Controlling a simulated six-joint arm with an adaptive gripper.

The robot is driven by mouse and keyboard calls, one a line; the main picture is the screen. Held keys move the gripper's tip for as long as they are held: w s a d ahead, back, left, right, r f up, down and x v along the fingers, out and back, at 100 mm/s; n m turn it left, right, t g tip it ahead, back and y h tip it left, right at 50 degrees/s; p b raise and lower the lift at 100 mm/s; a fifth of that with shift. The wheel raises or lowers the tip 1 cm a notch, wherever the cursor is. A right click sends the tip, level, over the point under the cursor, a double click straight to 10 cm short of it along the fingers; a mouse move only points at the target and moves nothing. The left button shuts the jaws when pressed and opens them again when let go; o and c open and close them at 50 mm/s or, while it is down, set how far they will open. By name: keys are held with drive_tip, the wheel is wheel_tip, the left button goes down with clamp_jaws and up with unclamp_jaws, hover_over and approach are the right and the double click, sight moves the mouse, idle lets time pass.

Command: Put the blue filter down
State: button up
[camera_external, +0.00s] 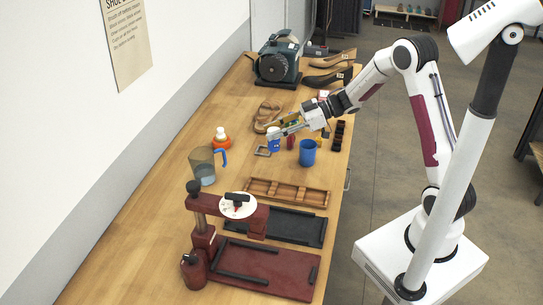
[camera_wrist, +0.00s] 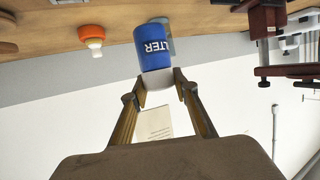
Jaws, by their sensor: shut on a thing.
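The blue filter (camera_external: 273,138) is a small blue cylinder with a white end, at the far side of my gripper's reach over the wooden table (camera_external: 155,185). My gripper (camera_external: 277,131) is shut on it. In the wrist view the blue filter (camera_wrist: 152,47) shows white lettering, and its white end sits between the two fingertips (camera_wrist: 158,80). I cannot tell whether its lower end touches the table.
A pitcher with a blue handle (camera_external: 203,168) and an orange-and-white bottle (camera_external: 221,139) stand left of the filter. A blue cup (camera_external: 308,153) stands to the right, sandals (camera_external: 267,113) lie behind, and a wooden tray (camera_external: 286,193) and dark red press (camera_external: 262,268) lie in front.

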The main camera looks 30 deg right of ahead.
drive_tip(key=s+a+f+n+g, duration=0.1)
drive_tip(key=s+a+n+g, duration=0.3)
drive_tip(key=a, duration=1.1)
drive_tip(key=s+a+f+n+g, duration=0.25)
drive_tip(key=s+a, duration=0.35)
drive_tip(key=a, duration=1)
drive_tip(key=s+a+n+g, duration=0.2)
drive_tip(key=s+a+g, duration=0.25)
drive_tip(key=a, duration=1.05)
drive_tip(key=shift+m+t, duration=0.45)
drive_tip(key=shift+t, duration=0.35)
drive_tip(key=a+r, duration=0.1)
drive_tip(key=r, duration=0.1)
drive_tip(key=w+a+r, duration=0.1)
drive_tip(key=a+r, duration=0.1)
drive_tip(key=shift+a, duration=0.2)
drive_tip(key=shift+f, duration=0.1)
wheel_tip(320, 180, down, 6)
drive_tip(key=shift+f, duration=0.15)
drive_tip(key=shift+f, duration=1.75)
drive_tip(key=shift+f, duration=0.1)
